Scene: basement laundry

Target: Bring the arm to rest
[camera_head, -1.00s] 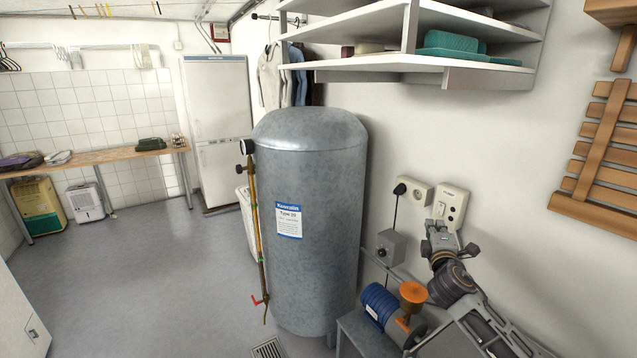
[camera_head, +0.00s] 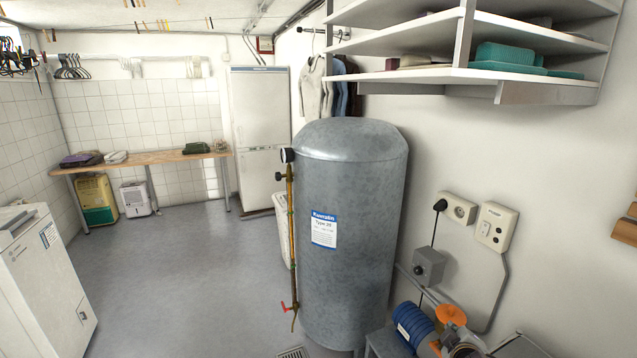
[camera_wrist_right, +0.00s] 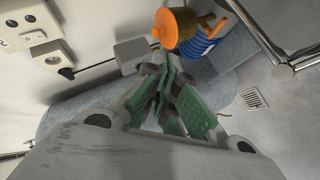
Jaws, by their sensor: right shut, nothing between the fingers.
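My right gripper (camera_wrist_right: 165,85) fills the middle of the right wrist view, with its green-padded fingers brought together and nothing held between them. My left gripper is not in view.
A grey tank (camera_head: 350,230) stands left of the pump. A switch plate (camera_head: 495,228), a socket (camera_head: 458,209) and a grey box (camera_head: 428,266) are on the wall. Shelves (camera_head: 450,76) hang above. A white appliance (camera_head: 45,285) stands at left; the middle floor is clear.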

